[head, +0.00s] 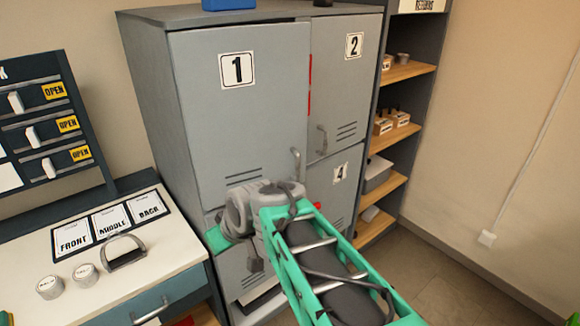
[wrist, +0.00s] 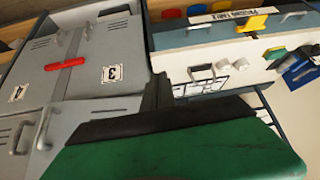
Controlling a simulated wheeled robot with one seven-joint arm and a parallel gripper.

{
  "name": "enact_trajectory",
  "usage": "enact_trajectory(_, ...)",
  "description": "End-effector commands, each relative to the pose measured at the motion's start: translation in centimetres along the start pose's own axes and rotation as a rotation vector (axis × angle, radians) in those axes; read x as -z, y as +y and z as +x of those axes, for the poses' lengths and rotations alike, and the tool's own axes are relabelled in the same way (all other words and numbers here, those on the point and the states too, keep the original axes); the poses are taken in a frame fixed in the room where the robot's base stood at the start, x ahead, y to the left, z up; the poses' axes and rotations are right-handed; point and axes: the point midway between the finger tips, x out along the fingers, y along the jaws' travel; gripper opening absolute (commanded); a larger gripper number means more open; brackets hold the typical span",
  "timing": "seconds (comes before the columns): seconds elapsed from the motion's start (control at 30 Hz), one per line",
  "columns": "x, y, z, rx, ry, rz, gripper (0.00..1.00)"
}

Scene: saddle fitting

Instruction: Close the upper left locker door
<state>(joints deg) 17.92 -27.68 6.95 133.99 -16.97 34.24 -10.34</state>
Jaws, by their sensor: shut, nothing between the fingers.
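The upper left locker door (head: 265,120), grey and numbered 1, has its handle near its lower right. Its free right edge seems to stand slightly proud of door 2 (head: 345,90), with a thin vertical red strip showing at that edge. I cannot tell how wide any gap is. My gripper is hidden behind my grey wrist in the head view, in front of the locker's lower left part. Contact with door 1 cannot be seen.
Door 4 (head: 325,190) is at the lower right, and a red bar (wrist: 65,63) crosses the seam between doors 3 and 4. A white-topped bench (head: 165,250) stands left of the locker. Wooden shelves (head: 410,72) are on the right, with open floor beyond.

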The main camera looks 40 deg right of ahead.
Motion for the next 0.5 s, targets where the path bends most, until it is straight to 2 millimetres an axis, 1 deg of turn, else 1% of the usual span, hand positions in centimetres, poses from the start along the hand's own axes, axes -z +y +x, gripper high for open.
enact_trajectory(0.03, 0.5, 3.6, 3.4, 0.010, 0.072, 0.008, 0.00)
enact_trajectory(0.07, 1.5, 5.5, 4.4, 0.018, 0.135, 0.001, 0.00)
enact_trajectory(0.1, 2.5, 8.5, 5.6, 0.022, 0.226, -0.001, 0.00)
enact_trajectory(0.17, 3.5, 13.5, 6.4, 0.007, 0.375, 0.008, 0.00)
enact_trajectory(0.2, 3.7, 17.0, 6.3, -0.017, 0.476, 0.021, 0.00)
enact_trajectory(0.27, 3.3, 22.1, 5.4, -0.070, 0.621, 0.049, 0.00)
enact_trajectory(0.3, 2.7, 25.2, 4.5, -0.111, 0.708, 0.068, 0.00)
enact_trajectory(0.33, 2.1, 27.3, 3.6, -0.145, 0.765, 0.082, 0.00)
enact_trajectory(0.4, 0.6, 31.1, 1.6, -0.214, 0.872, 0.110, 0.00)
enact_trajectory(0.5, -0.7, 34.0, -0.4, -0.278, 0.955, 0.133, 0.00)
